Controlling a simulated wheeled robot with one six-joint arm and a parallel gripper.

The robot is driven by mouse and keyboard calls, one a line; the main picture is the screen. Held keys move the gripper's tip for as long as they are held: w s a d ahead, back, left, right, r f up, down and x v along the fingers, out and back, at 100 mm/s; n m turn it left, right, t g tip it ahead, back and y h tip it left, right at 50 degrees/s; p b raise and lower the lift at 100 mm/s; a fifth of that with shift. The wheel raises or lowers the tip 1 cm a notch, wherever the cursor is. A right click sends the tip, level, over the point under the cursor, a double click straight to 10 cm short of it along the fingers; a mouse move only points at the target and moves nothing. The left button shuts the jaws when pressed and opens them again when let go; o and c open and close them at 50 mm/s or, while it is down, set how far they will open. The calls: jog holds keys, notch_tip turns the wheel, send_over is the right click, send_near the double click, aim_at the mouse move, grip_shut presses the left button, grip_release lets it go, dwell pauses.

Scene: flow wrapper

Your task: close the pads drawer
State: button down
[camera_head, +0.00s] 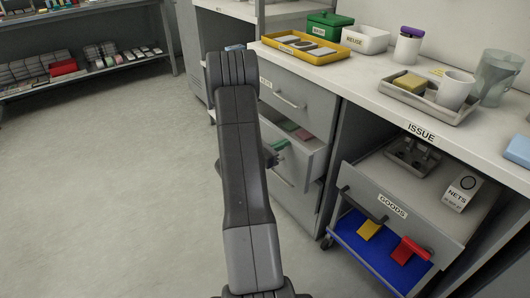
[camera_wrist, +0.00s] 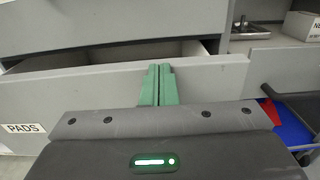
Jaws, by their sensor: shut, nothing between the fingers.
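The pads drawer (camera_head: 308,159) is the middle drawer of the grey cabinet left under the worktop, and it stands partly open with coloured pads inside. In the wrist view its grey front (camera_wrist: 90,92) carries a PADS label, and a gap shows behind its top edge. My gripper (camera_wrist: 159,72) has green fingers, shut together and empty, upright against the view of the drawer front. I cannot tell whether they touch it.
A closed drawer (camera_head: 292,98) sits above. To the right, a GOODS drawer (camera_head: 395,212) stands out over a blue tray (camera_head: 352,243) with yellow and red things. The worktop (camera_head: 375,72) holds trays, a mug and a jug. The floor at left is clear.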

aim_at(291, 139)
jog(key=shift+x, duration=2.25)
